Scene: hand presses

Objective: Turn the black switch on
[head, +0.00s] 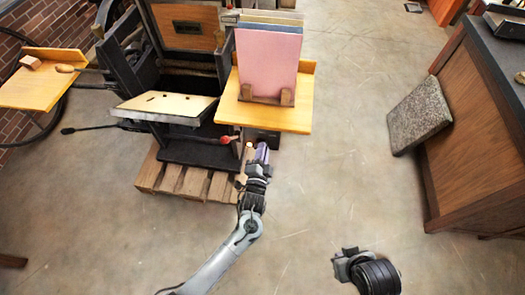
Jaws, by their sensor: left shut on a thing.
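A hand press (190,150) stands at the upper left. A dark box (268,135), where the black switch appears to be, sits under the press's right wooden shelf (300,118). My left gripper (262,152) reaches up to the box from below, just under the shelf edge. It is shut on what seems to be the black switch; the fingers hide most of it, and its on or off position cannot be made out. My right gripper (348,262) hangs low at the bottom right, away from the press; its fingers are not clear.
A pink board (268,62) stands with other boards in a holder on the right shelf. A red-knobbed lever (225,140) is left of my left gripper. A wooden pallet (185,182) lies under the press. A grey slab (419,115) leans on the right-hand cabinet (470,150). Middle floor is clear.

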